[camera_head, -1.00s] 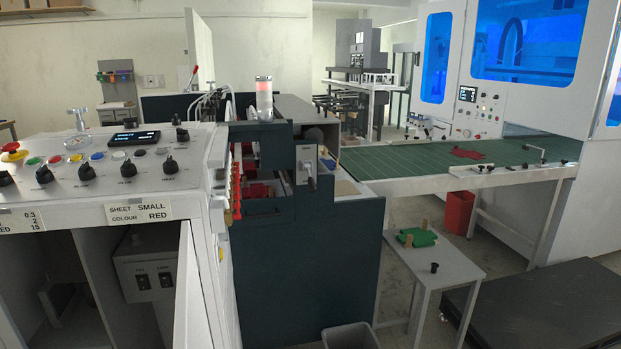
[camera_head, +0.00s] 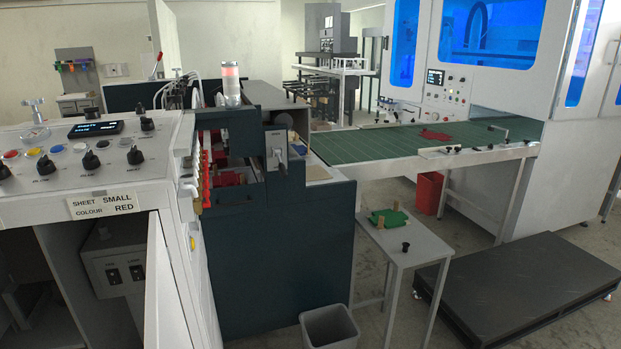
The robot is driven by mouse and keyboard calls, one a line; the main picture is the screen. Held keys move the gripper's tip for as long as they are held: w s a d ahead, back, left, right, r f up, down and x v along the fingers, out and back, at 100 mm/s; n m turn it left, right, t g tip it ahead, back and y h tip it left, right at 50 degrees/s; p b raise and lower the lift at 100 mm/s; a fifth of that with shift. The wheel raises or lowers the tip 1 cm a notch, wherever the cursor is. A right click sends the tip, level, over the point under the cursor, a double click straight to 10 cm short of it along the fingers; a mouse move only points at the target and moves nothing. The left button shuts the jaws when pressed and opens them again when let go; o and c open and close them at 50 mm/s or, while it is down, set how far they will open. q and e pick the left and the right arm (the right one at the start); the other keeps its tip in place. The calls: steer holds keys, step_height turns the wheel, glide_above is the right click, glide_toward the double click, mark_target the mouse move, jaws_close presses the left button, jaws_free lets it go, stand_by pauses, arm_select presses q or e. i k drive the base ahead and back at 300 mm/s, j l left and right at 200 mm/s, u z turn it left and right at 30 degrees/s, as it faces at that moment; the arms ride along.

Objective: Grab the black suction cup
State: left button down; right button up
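A small black object (camera_head: 405,247), which looks like the black suction cup, stands upright on the small grey side table (camera_head: 420,243) near its front edge. It is too small to make out in detail. Behind it on the same table lies a green piece (camera_head: 389,217) with tan blocks at its edges. Neither of my grippers is in the picture.
A grey bin (camera_head: 329,327) stands on the floor left of the small table. A low dark platform (camera_head: 520,290) lies to its right. The dark green machine (camera_head: 280,250) and labelled control panel (camera_head: 112,201) fill the left. A red bin (camera_head: 428,192) stands behind.

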mark_target(406, 246)
steer(key=i+l, duration=0.15)
steer(key=l, duration=0.15)
steer(key=i+l, duration=0.15)
steer(key=l, duration=0.15)
steer(key=i+l+z, duration=0.1)
steer(key=i+l, duration=0.6)
steer(key=i, duration=0.15)
